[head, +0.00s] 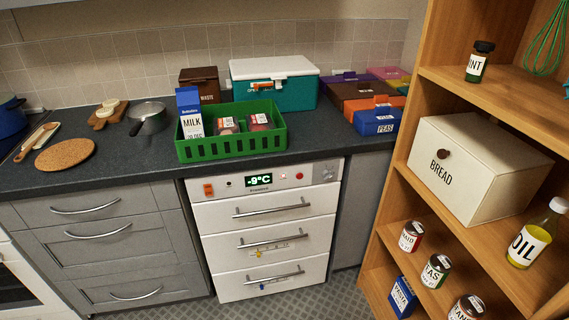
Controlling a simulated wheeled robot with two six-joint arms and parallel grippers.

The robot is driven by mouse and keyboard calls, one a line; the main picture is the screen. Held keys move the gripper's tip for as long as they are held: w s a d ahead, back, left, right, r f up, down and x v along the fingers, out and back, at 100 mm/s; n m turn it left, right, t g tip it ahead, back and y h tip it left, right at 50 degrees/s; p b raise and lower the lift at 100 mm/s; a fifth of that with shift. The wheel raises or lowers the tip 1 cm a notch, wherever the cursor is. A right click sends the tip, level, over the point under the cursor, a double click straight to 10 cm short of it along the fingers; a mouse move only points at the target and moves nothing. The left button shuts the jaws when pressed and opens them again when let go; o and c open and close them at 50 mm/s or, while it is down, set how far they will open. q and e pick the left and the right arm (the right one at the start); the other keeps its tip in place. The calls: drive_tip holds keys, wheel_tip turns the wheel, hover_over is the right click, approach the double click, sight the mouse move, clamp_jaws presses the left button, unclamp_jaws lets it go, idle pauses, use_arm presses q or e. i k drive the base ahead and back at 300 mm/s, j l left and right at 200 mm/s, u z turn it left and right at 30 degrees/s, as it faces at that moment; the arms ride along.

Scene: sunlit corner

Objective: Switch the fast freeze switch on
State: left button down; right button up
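A white freezer (265,217) with three drawers stands under the counter in the middle of the head view. Its top panel carries a green-lit display (258,181) reading -9°C. An orange switch (208,190) sits at the panel's left end. A small red light or button (299,175) and a round knob (327,173) sit right of the display. The labels are too small to read, so I cannot tell which control is the fast freeze switch or how the orange one is set. Neither of my grippers is in view.
A green crate (231,150) with milk and packages stands on the counter above the freezer. Grey drawers (100,235) with bar handles are on the left. A wooden shelf (500,85) with a bread bin (477,168) stands right. The floor (270,305) in front of the freezer looks clear.

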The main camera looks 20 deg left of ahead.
sight(208, 190)
drive_tip(key=j+u, duration=0.1)
drive_tip(key=u, duration=0.3)
drive_tip(key=j+u, duration=0.1)
drive_tip(key=u, duration=0.25)
drive_tip(key=i+u, duration=0.1)
drive_tip(key=u, duration=0.3)
